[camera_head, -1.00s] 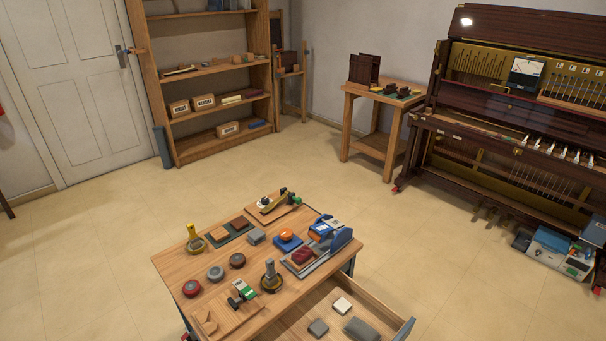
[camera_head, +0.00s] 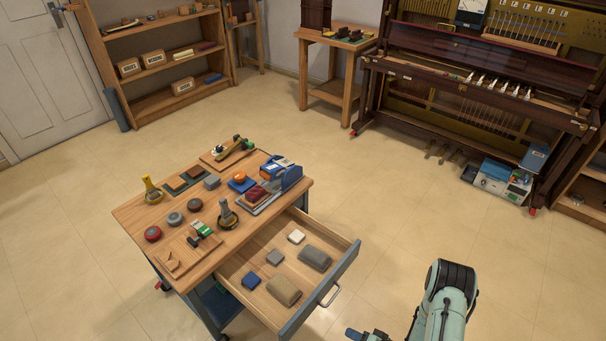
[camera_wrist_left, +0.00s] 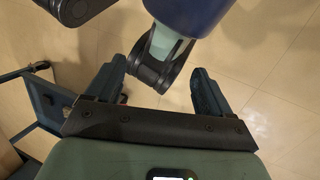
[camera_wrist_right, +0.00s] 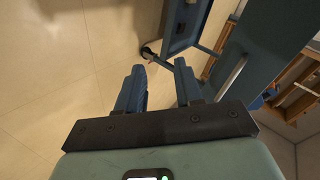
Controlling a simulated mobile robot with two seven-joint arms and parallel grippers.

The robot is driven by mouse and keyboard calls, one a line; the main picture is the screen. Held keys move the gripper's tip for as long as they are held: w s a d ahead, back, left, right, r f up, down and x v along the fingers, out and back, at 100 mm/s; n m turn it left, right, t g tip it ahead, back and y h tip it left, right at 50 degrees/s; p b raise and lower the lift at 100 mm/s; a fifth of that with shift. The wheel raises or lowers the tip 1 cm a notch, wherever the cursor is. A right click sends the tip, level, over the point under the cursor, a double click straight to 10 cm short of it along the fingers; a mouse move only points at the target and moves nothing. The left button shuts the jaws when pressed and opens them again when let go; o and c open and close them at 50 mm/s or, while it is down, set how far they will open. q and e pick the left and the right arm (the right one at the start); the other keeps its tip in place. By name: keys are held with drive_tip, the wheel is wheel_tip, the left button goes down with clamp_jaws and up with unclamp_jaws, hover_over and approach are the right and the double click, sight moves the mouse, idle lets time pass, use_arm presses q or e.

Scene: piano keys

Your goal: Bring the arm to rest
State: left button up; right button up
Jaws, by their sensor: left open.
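My right arm, pale green with a black joint, rises at the bottom right of the head view. Its dark blue gripper (camera_head: 366,335) is partly cut off by the bottom edge, right of the workbench and apart from it. In the right wrist view my right gripper (camera_wrist_right: 158,72) has its fingers apart with only floor between them. My left gripper is outside the head view. In the left wrist view my left gripper (camera_wrist_left: 158,72) is open and empty, with parts of my own body just beyond its fingertips.
The wooden workbench (camera_head: 135,215) holds several small tools and blocks. Its drawer (camera_head: 345,262) is pulled out, with several blocks inside. The piano (camera_head: 440,75), a side table (camera_head: 310,40) and shelves (camera_head: 160,65) stand behind. Floor (camera_head: 410,210) is clear between bench and piano.

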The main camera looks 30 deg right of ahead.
drive_tip(key=a+f+n+g+y, duration=0.15)
drive_tip(key=a+n+g, duration=0.35)
drive_tip(key=a, duration=0.9)
drive_tip(key=s+a+r+n+g, duration=0.25)
drive_tip(key=s+a+g, duration=0.35)
drive_tip(key=s+a, duration=0.35)
use_arm(q)
wheel_tip(320, 180, up, 12)
drive_tip(key=p, duration=1.3)
drive_tip(key=shift+w+r+g, duration=0.15)
drive_tip(key=shift+w+g, duration=0.15)
drive_tip(key=shift+w, duration=0.05)
use_arm(e)
wheel_tip(320, 180, up, 12)
drive_tip(key=w, duration=0.1)
drive_tip(key=shift+w+a+r, duration=0.15)
drive_tip(key=shift+a, duration=0.05)
